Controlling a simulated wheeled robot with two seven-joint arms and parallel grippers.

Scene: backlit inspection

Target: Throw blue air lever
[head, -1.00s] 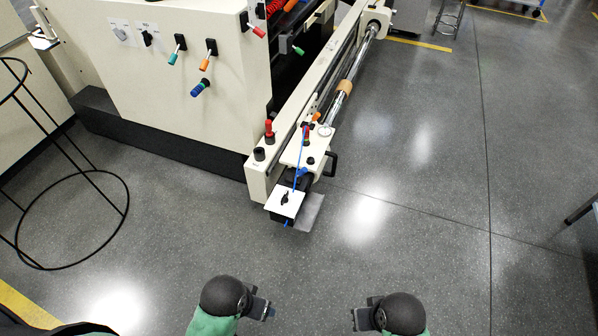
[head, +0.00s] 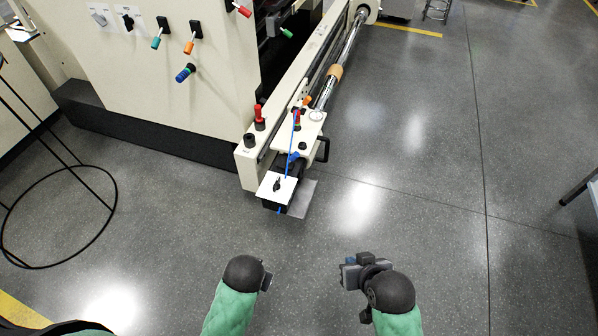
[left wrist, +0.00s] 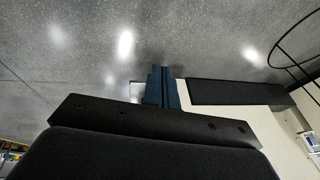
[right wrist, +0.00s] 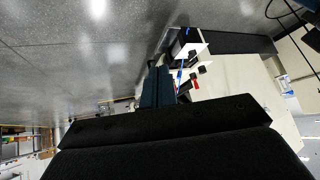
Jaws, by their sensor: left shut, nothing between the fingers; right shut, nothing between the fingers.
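A blue-ended lever (head: 185,73) sticks out of the cream machine's front panel, below a teal lever (head: 156,41) and an orange lever (head: 190,45). Another blue part (head: 291,159) and a thin blue line show at the near end of the machine's long rail. I cannot tell which blue part is the air lever. My left gripper (head: 267,281) is shut and empty over the floor, well short of the machine; its closed fingers show in the left wrist view (left wrist: 161,88). My right gripper (head: 347,274) is shut and empty, to the right; its fingers also show in the right wrist view (right wrist: 158,86).
The cream machine (head: 110,85) stands on a black base (head: 140,130). Its rail end carries a white plate (head: 277,187), a red knob (head: 259,113) and a black handle (head: 322,149). A black wire stand (head: 112,190) is at the left. Open grey floor lies between grippers and machine.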

